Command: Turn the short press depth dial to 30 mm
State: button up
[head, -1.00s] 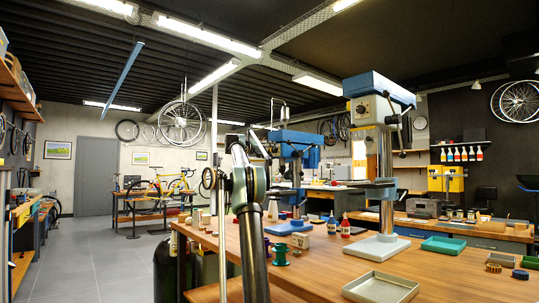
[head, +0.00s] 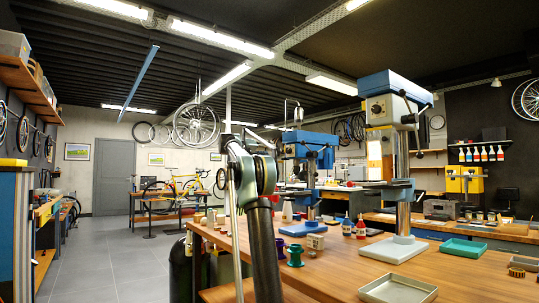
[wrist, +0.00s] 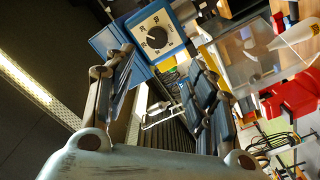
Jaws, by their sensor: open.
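The taller-looking blue drill press (head: 396,85) stands on the wooden bench at the right in the head view, with a small dial (head: 377,108) on its front. The shorter-looking blue press (head: 309,140) stands farther back, left of it; its dial cannot be made out. In the wrist view, a pale square dial plate with printed marks and a dark round dial (wrist: 157,38) is on a blue housing, beyond my fingertips. I cannot tell which press this is. My gripper (wrist: 162,62) is open, with nothing between its fingers, and apart from the dial. The marks are too small to read.
The bench (head: 330,265) carries a grey tray (head: 398,287), a green tray (head: 467,248), a green spool (head: 295,256) and small bottles (head: 361,228). A transparent panel (wrist: 250,58) is right of the dial in the wrist view. Open floor (head: 105,255) lies left.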

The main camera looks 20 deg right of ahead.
jog(key=shift+c, duration=1.4)
jog(key=n, duration=1.3)
send_near(287, 151)
jog(key=x, duration=0.8)
jog(key=shift+w+d, duration=0.15)
jog(key=shift+d, duration=0.25)
jog(key=c, duration=0.8)
